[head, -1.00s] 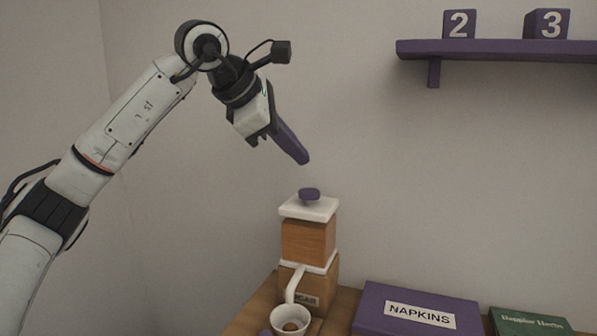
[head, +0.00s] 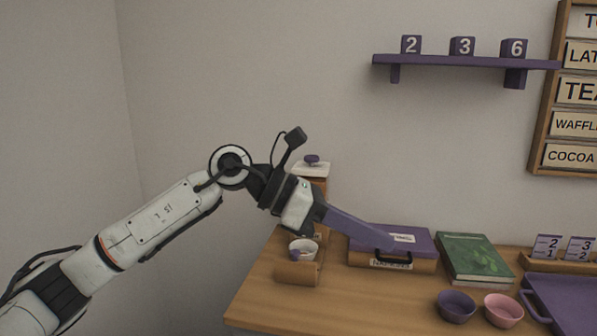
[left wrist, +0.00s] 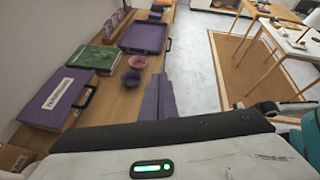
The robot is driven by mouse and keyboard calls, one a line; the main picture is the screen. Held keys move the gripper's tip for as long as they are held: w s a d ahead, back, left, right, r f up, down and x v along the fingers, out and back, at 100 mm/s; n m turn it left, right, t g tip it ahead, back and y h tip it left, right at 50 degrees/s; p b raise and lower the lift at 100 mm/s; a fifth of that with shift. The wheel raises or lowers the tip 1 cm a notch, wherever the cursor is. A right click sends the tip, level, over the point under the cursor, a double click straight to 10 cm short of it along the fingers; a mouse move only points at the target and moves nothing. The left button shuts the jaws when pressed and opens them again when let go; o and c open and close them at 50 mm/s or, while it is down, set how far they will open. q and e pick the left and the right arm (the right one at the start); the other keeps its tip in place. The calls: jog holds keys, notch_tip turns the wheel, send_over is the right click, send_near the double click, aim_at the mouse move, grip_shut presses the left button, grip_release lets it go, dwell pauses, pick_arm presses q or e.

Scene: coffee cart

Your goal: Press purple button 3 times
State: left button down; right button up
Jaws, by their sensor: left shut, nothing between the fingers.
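The purple button (head: 312,159) sits on the white lid (head: 309,169) of a wooden dispenser at the back left of the counter. My left arm and wrist hide most of the dispenser's body. My left gripper (head: 388,242) has long purple fingers that are shut with nothing between them. They point down and right, in front of the napkin box, to the right of and below the button in the head view. The fingers also show in the left wrist view (left wrist: 158,98). The button is not in the left wrist view. My right gripper is not in view.
A white cup (head: 303,247) stands below the dispenser. The purple napkin box (head: 417,240) and a green book (head: 476,258) lie to its right. Two bowls, purple (head: 456,306) and pink (head: 503,310), and a purple tray (head: 562,303) are further right. A number shelf (head: 460,62) hangs above.

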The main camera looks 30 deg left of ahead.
pick_arm(q)
jog(key=s+d+f+n+t+h+p, duration=0.1)
jog(key=s+d+f+n+h+p, duration=0.15)
jog(key=d+n+h, duration=0.5)
jog(key=s+a+f+n+t+y+p, duration=0.1)
jog(key=a+f+n+t+y, duration=0.4)
jog(key=f+n, duration=0.6)
jog(key=a+f+n+t+y+p, duration=0.1)
jog(key=a+f+n+t+y, duration=0.4)
jog(key=n, duration=1.1)
jog(key=s+a+f+n+g+y+p, duration=0.2)
jog(key=s+f+n+g+y, duration=0.5)
jog(key=s+f, duration=1.5)
notch_tip(320, 180, down, 2)
jog(key=a+n, duration=0.1)
jog(key=n, duration=0.3)
jog(key=shift+s+a, duration=0.15)
jog(key=shift+a, duration=0.1)
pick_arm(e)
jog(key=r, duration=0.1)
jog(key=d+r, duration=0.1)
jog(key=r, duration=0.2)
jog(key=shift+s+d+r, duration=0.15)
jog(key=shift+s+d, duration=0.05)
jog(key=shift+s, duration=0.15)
pick_arm(q)
jog(key=shift+f, duration=0.1)
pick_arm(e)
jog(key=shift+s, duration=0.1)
